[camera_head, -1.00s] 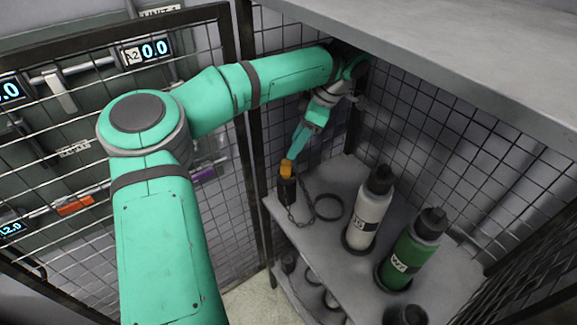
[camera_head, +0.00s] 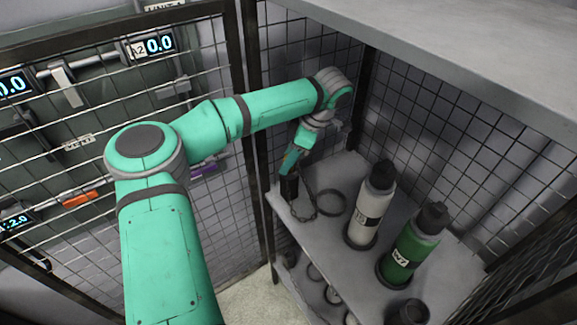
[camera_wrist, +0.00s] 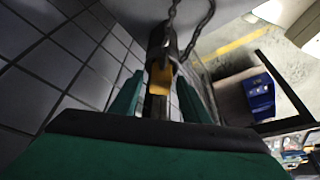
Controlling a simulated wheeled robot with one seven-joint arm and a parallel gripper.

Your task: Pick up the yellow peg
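The yellow peg (camera_wrist: 160,78) shows in the wrist view between my two green fingers, with a gap visible on each side. It stands at a dark holder (camera_head: 288,187) on the shelf's left front corner. A dark chain (camera_head: 303,214) hangs by the holder and also shows in the wrist view (camera_wrist: 189,40). My gripper (camera_wrist: 159,88) is open around the peg. In the head view my gripper (camera_head: 289,163) is right above the holder and hides most of the peg.
A white bottle (camera_head: 368,208) and a green bottle (camera_head: 411,249) stand in rings on the grey shelf (camera_head: 330,240), right of the holder. An empty ring (camera_head: 329,203) lies between. Wire mesh (camera_head: 215,225) stands at the left and back. An upper shelf (camera_head: 440,45) overhangs at the right.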

